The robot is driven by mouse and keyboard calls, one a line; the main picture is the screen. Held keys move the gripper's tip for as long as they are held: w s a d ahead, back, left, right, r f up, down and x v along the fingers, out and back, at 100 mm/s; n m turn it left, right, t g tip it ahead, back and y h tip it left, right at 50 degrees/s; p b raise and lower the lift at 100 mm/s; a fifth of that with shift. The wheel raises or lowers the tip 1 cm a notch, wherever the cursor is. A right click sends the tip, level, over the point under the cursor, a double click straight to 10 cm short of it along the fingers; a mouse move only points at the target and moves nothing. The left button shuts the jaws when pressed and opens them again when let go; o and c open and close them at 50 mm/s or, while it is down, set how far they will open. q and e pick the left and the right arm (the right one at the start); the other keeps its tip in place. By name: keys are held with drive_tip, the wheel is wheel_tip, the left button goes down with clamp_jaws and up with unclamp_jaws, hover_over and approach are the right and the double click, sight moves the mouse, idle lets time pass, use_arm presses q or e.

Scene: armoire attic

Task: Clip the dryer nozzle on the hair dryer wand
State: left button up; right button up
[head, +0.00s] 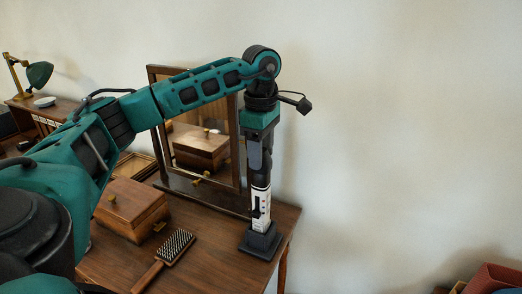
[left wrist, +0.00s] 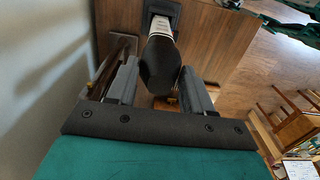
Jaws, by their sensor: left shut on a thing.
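The hair dryer wand (head: 260,205), with a white lower part and a black upper part, is upright above a dark square base (head: 260,242) at the right end of the table. My left gripper (head: 259,157) points down and is shut on its black upper part. In the left wrist view the wand's rounded black end (left wrist: 162,64) lies between the two fingers, and its white part runs to the dark base (left wrist: 175,8). I cannot make out the dryer nozzle as a separate piece, nor the exact contact at the base. My right gripper is not in view.
A mirror (head: 238,165) in a wooden frame stands just left of the wand. A wooden box (head: 130,208) and a hairbrush (head: 172,250) lie on the table (head: 205,270). A lamp (head: 38,75) is far left. Free room lies right of the table.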

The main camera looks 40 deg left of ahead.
use_arm(q)
drive_tip(key=shift+f, duration=0.6)
idle(1.1)
drive_tip(key=o, duration=1.5)
drive_tip(key=shift+c, duration=0.2)
drive_tip(key=shift+r, duration=0.15)
drive_tip(key=shift+r+p, duration=0.9)
drive_tip(key=shift+r, duration=2)
clamp_jaws()
